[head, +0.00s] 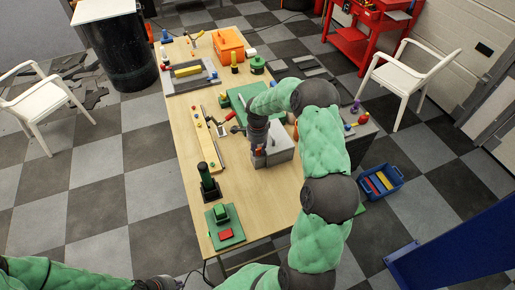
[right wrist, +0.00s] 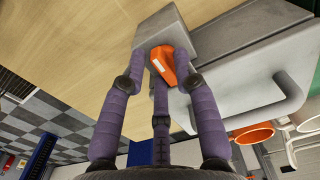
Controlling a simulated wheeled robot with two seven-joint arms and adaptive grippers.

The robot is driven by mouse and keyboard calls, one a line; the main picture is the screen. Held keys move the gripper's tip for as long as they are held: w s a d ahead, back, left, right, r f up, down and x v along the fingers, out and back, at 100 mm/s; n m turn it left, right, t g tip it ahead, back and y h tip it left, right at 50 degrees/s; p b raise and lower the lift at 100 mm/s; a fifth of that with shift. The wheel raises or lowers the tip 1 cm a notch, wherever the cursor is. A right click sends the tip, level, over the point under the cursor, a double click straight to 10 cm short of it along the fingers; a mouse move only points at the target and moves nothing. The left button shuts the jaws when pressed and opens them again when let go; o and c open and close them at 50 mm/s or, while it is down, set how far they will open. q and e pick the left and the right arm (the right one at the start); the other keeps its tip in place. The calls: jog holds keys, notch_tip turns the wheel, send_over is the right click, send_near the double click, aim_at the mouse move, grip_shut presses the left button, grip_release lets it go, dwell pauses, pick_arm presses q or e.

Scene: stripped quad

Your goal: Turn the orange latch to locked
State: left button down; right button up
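The orange latch (right wrist: 170,66) sits on the end of a light grey block in the right wrist view. It lies between the fingertips of my right gripper (right wrist: 162,60); I cannot tell whether they touch it. These purple fingers stand apart and look open around the latch. In the head view my right gripper (head: 258,150) is over the grey box (head: 280,147) on the table, and the latch is mostly hidden there. My left gripper (head: 160,283) is at the bottom edge, far from the box, too cut off to read.
A grey handle (right wrist: 290,105) stands right of the latch. A blue bin (head: 380,182) is on the floor.

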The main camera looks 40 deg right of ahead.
grip_shut()
